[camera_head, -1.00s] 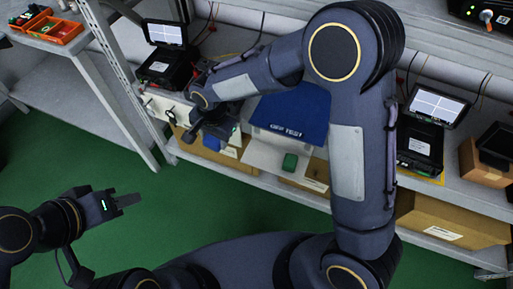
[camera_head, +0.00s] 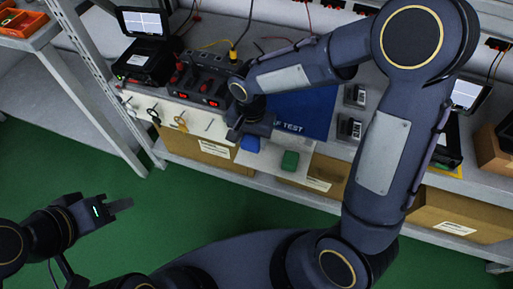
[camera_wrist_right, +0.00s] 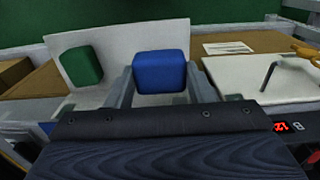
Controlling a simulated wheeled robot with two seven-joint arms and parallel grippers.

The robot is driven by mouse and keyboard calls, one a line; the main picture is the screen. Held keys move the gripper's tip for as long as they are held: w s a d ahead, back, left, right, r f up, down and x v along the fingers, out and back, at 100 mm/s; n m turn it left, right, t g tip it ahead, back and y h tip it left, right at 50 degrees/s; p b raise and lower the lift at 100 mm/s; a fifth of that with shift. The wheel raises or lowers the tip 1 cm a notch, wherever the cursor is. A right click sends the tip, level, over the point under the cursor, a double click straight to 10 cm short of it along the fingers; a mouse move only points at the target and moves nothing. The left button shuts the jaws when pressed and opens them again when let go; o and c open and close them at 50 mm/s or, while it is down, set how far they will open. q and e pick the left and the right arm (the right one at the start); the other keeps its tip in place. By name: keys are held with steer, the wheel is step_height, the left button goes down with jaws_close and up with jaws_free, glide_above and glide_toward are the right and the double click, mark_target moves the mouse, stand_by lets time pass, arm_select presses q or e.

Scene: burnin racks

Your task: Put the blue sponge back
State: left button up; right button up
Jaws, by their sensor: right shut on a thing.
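The blue sponge (camera_head: 250,144) is a small blue block in the head view. It also shows in the right wrist view (camera_wrist_right: 160,72), between the two fingers of my right gripper (camera_wrist_right: 160,92). My right gripper (camera_head: 247,137) is shut on it, above or at the white shelf (camera_head: 268,160) that juts from the bench front. A green sponge (camera_head: 290,160) sits on that white shelf, to the right of the blue one. My left gripper (camera_head: 121,205) is empty over the green floor, far from the bench; its finger gap is unclear.
A blue mat (camera_head: 305,108) lies on the bench behind my right arm. A panel with hooks (camera_head: 170,117) hangs left of the white shelf. Cardboard boxes (camera_head: 310,172) stand on the lower shelf. A black case with a screen (camera_head: 145,60) stands at the back left.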

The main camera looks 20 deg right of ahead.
mark_target(257, 147)
steer(key=shift+d+f, duration=0.35)
steer(key=shift+f, duration=0.1)
steer(key=f, duration=0.2)
steer(key=f+b, duration=0.1)
steer(key=shift+s+d+f, duration=0.1)
steer(key=shift+d+f, duration=0.2)
steer(key=shift+f, duration=0.1)
steer(key=o, duration=0.9)
steer(key=shift+r, duration=0.1)
